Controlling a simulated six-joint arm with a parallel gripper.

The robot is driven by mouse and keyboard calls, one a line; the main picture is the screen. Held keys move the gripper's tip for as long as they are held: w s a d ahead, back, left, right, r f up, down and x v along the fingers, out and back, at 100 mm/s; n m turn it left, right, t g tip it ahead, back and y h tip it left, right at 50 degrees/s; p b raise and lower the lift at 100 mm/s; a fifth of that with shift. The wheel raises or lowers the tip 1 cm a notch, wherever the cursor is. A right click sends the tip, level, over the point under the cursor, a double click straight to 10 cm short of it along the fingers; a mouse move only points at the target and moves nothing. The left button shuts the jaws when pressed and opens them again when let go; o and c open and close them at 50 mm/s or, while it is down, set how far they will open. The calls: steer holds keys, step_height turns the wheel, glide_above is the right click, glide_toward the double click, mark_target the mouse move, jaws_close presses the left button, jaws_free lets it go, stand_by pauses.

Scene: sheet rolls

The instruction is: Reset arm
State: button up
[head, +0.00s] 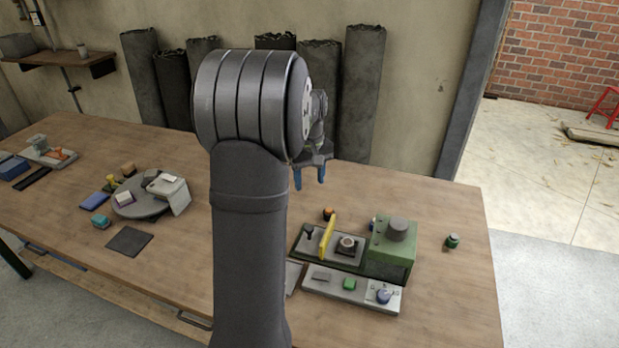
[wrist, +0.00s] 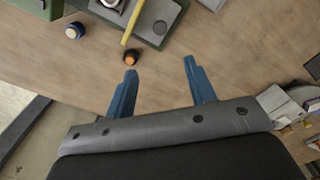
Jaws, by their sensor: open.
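My gripper (head: 309,182) has blue fingers and hangs above the table, behind the green machine's tray as the head view shows it. In the wrist view my gripper (wrist: 160,85) has its two blue fingers well apart, with only bare wooden table (wrist: 240,40) seen between them. It holds nothing. A small orange-topped piece (wrist: 131,57) lies on the table just beyond the left fingertip in the wrist view. My grey arm stands upright in the middle of the head view and hides part of the table.
The green machine (head: 392,252) sits at the right beside a tray with a yellow handle (head: 327,238). A control panel (head: 351,290) lies in front. A round turntable (head: 142,208) with blocks stands left. Dark sheet rolls (head: 361,95) lean on the back wall. Table's right end is mostly clear.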

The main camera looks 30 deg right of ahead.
mark_target(310, 227)
stand_by(0.5)
step_height(310, 227, down, 18)
steer(key=shift+r, duration=0.25)
steer(key=shift+s+d, duration=0.1)
steer(key=shift+s, duration=0.05)
stand_by(0.4)
steer(key=shift+r, duration=0.2)
step_height(310, 227, up, 17)
stand_by(0.4)
